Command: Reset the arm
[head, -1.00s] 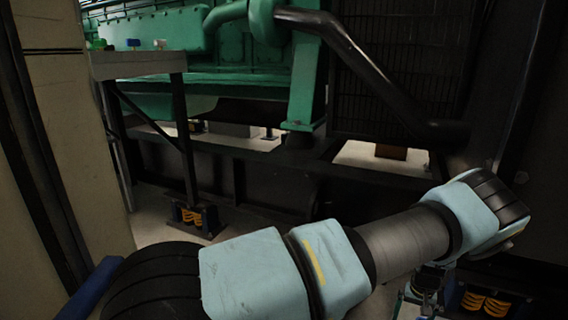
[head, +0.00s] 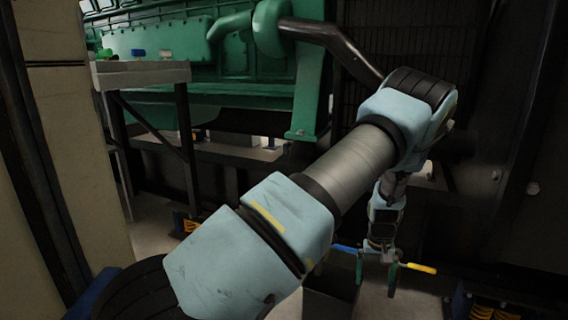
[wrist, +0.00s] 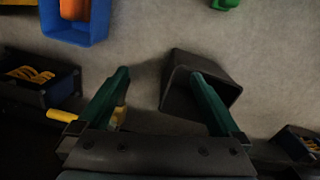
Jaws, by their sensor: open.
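My gripper (head: 376,280) hangs downward below my raised arm in the head view, right of centre near the bottom. Its two green fingers are apart. In the wrist view my gripper (wrist: 160,75) shows the same spread fingers with nothing held between them. A dark open bin (wrist: 176,88) lies below, partly behind the right finger. The bin (head: 330,292) also shows in the head view, left of the fingers. A yellow bar (wrist: 62,116) shows beside the left finger and appears to pass behind it; whether they touch cannot be told.
A blue bin (wrist: 77,32) holding an orange object (wrist: 75,9) stands on the floor. Dark mounts with yellow springs (wrist: 30,75) lie at the sides. A green engine (head: 170,45) and a grey shelf (head: 140,74) with small coloured items stand behind. A beige panel (head: 75,150) is at left.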

